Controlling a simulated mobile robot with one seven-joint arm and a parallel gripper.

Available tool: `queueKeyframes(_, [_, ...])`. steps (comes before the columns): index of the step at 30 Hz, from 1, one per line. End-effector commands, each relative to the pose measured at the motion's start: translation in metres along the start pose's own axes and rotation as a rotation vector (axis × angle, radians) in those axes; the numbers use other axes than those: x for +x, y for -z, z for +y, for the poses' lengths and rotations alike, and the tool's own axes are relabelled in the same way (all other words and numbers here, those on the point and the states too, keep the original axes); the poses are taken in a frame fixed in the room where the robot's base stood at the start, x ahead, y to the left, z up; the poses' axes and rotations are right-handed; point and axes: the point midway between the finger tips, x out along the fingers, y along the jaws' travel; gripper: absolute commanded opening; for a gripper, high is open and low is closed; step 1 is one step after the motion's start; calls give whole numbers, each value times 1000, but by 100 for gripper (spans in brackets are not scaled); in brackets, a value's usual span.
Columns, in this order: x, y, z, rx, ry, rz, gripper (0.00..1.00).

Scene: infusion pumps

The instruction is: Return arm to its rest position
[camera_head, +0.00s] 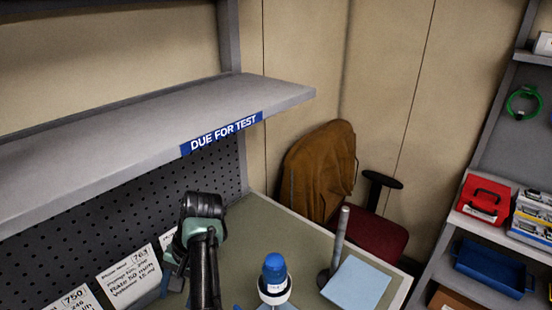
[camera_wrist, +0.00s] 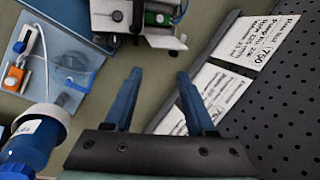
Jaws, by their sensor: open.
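My gripper (camera_wrist: 158,74) shows in the wrist view as two blue fingers spread apart, with nothing between them. It is above the green bench, beside the pegboard. In the head view my arm (camera_head: 203,250) rises at the lower middle, in front of the pegboard and below the shelf; its fingertips cannot be made out there.
A shelf (camera_head: 130,115) marked DUE FOR TEST overhangs the bench. A blue-topped bottle (camera_head: 274,270), metal post (camera_head: 340,240) and light blue pad (camera_head: 357,284) stand right of my arm. Printed cards (camera_head: 130,275) lean left. A device (camera_wrist: 135,18) lies beyond the fingertips.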

Motion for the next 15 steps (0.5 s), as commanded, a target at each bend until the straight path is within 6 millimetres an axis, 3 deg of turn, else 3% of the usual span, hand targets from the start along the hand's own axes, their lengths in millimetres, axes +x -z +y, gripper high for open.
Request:
queueKeyframes(5, [-38, 42, 16, -80, 31, 306, 56])
queueKeyframes(9, [-86, 64, 30, -147, 33, 569, 56])
queueKeyframes(15, [-173, 67, 52, -240, -5, 946, 56])
